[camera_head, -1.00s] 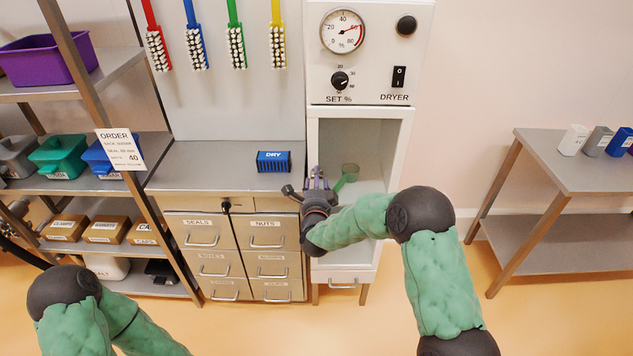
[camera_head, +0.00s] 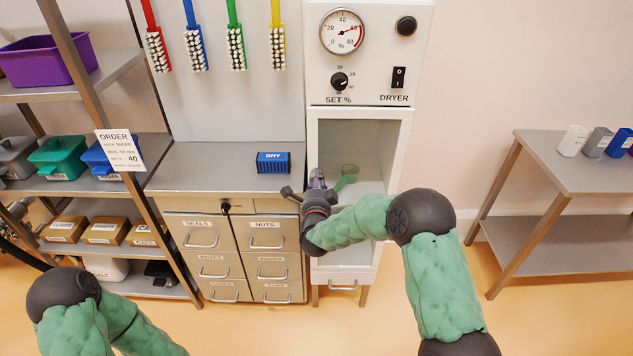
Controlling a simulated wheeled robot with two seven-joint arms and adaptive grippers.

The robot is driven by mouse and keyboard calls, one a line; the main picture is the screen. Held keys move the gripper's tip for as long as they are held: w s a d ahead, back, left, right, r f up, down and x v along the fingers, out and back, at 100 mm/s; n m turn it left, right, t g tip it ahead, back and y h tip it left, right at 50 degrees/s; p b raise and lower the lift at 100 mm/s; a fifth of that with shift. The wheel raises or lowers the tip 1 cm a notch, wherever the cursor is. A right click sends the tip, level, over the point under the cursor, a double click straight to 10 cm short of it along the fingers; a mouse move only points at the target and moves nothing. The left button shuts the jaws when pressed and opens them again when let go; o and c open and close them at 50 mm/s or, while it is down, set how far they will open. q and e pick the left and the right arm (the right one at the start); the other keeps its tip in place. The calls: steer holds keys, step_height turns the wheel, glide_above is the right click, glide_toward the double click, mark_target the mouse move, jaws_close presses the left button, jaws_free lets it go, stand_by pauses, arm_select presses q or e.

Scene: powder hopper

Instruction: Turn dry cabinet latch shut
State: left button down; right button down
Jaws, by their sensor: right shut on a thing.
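The dry cabinet (camera_head: 392,125) is a white upright unit with a dial and switch panel above a compartment with a pale interior. A green scoop (camera_head: 348,174) is inside the compartment. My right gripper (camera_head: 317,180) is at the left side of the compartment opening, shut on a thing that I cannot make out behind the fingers. I cannot clearly make out the latch; the hand and wrist cover that part of the cabinet. My left arm comes in at the lower left, but its gripper is not clearly visible.
A shelf rack with bins (camera_head: 58,157) is further left. A steel table (camera_head: 590,180) stands at the right. The floor between is clear.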

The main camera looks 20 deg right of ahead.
steer(key=n, duration=0.8)
steer(key=n+p, duration=0.1)
steer(key=n, duration=0.8)
steer(key=shift+s+d+r, duration=0.1)
steer(key=shift+d+r, duration=0.05)
stand_by(0.4)
steer(key=c, duration=1)
jaws_free()
steer(key=shift+c, duration=0.2)
steer(key=v, duration=1.2)
